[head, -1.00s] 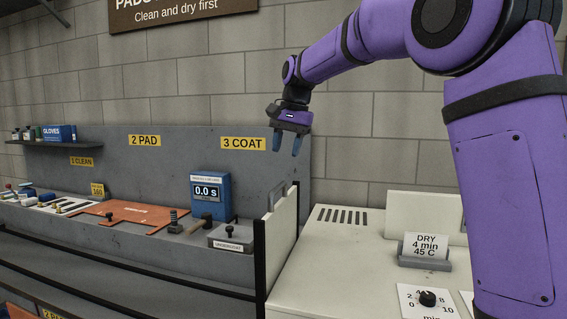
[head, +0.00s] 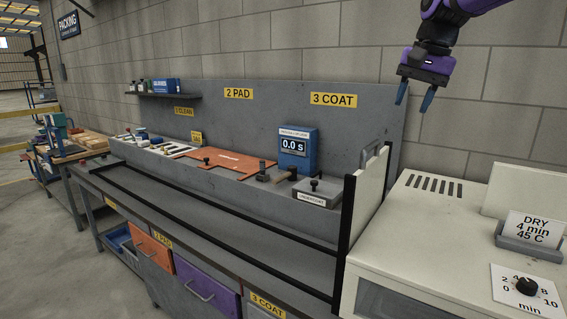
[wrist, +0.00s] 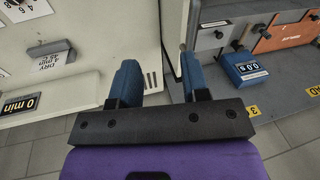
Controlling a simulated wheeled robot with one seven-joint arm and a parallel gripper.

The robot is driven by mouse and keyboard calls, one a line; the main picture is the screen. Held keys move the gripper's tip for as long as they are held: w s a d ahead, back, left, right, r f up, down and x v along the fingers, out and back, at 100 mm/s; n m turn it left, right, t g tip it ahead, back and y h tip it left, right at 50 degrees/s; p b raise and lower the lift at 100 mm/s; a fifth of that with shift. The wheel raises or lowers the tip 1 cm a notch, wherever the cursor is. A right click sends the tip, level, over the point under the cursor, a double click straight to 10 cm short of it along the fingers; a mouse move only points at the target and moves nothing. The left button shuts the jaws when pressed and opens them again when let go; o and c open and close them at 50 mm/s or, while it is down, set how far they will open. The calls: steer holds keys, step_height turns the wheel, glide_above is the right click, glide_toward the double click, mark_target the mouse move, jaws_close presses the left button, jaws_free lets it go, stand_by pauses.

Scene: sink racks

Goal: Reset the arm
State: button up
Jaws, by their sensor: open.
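My gripper (head: 415,92) hangs in the upper right of the head view, above the gap between the workbench and the white dryer. Its two blue fingers are apart and hold nothing. In the wrist view my gripper (wrist: 160,80) shows the fingers spread, with the white dryer top (wrist: 100,60) and the bench beyond them. The gripper touches nothing. Part of my purple arm is cut off at the top edge of the head view.
The white dryer (head: 420,230) with a DRY card (head: 535,228) and dial (head: 526,287) stands at right. A raised white panel (head: 365,205) stands at its left edge. The bench holds a blue timer (head: 297,150), an orange mat (head: 230,163) and a grey lidded box (head: 316,192).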

steer(key=s+d+f+n+t, duration=0.1)
steer(key=s+f, duration=0.3)
steer(key=s, duration=0.5)
steer(key=s+f+n+t+h, duration=0.1)
steer(key=s+f+n, duration=0.2)
steer(key=s, duration=0.6)
steer(key=s+d+f+n+t, duration=0.1)
steer(key=s+f, duration=0.4)
steer(key=s, duration=0.5)
steer(key=shift+d+f+n+h, duration=0.3)
steer(key=shift+f+n+h, duration=0.05)
steer(key=shift+n+h, duration=0.05)
